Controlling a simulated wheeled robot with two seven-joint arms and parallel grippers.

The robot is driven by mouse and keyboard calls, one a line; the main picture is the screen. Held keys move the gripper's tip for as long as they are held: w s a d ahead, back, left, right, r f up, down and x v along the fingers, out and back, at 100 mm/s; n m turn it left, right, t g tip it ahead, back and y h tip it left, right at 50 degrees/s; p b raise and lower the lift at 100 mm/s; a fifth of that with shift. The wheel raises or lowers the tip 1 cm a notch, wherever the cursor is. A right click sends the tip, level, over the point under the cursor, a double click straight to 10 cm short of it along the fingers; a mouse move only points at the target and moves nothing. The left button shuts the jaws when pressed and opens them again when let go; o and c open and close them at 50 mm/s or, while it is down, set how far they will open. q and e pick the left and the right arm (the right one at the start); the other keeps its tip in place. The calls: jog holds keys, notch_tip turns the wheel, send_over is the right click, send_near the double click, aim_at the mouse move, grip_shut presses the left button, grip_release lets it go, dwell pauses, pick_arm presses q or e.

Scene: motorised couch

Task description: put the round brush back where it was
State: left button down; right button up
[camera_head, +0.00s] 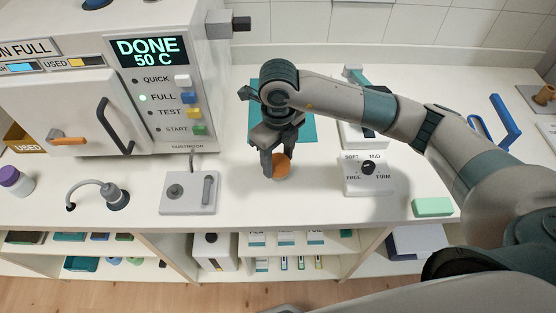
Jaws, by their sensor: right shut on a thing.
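My right gripper (274,168) reaches in from the right and points down at the middle of the white counter. It is shut on a small round orange-brown thing, which I take for the round brush (282,167). The gripper fingers cover its left part. It is at or just above the counter top; I cannot tell whether it touches. It is just in front of a teal mat (300,127), which lies partly behind my arm. My left gripper is not in view.
A white machine (180,75) reading "DONE 50 C" stands at the left. A small lever box (189,192) is left of the gripper, and a dial box (366,176) is right of it. A green block (432,207) lies near the front edge. Counter between the two boxes is mostly clear.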

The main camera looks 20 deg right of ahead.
jog(key=shift+f+p, duration=0.3)
jog(key=shift+f, duration=0.7)
jog(key=shift+f, duration=0.15)
jog(key=o, duration=1.2)
